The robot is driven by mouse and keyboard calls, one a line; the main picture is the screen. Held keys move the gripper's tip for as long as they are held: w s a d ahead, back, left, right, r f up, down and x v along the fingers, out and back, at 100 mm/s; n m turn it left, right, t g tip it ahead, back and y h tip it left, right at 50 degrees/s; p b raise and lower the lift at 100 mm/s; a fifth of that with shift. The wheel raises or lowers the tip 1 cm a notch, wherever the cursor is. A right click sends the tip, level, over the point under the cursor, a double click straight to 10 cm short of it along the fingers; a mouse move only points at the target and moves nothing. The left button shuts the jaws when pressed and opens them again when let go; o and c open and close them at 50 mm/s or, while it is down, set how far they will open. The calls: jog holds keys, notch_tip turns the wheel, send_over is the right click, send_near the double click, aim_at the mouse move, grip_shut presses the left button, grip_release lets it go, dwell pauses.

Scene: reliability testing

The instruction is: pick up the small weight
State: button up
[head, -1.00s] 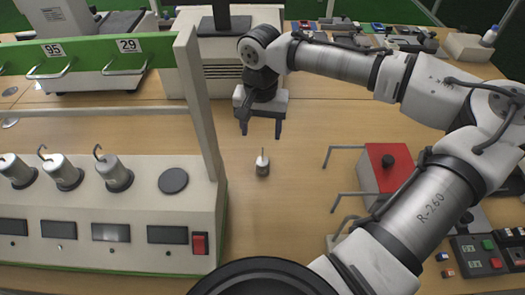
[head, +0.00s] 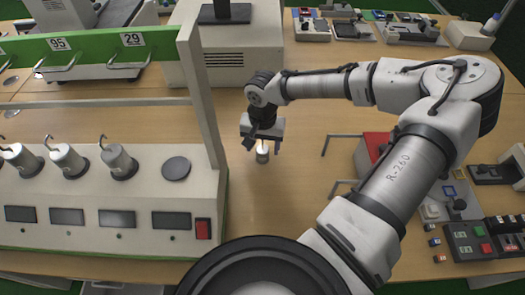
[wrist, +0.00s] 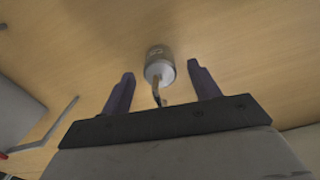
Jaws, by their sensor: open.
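The small weight (head: 262,154) is a short metal cylinder with a thin hook on top, standing upright on the wooden table. In the wrist view the weight (wrist: 159,66) shows between and beyond the fingertips, its hook pointing toward the gripper. My gripper (head: 263,147) is open above the weight, its two dark fingers pointing down. In the wrist view my gripper (wrist: 160,80) has one finger to each side of the hook, with gaps on both sides. In the head view the fingers partly overlap the weight's top, so I cannot tell the exact height.
A white test rig (head: 120,235) with several larger hooked weights stands at the left, its post (head: 203,100) near my gripper. A red box (head: 377,146) with metal rods stands at the right, partly behind my arm. A beige machine (head: 235,65) is behind. Bare table surrounds the weight.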

jog(key=shift+f, duration=0.6)
grip_shut()
jog(key=shift+r, duration=0.15)
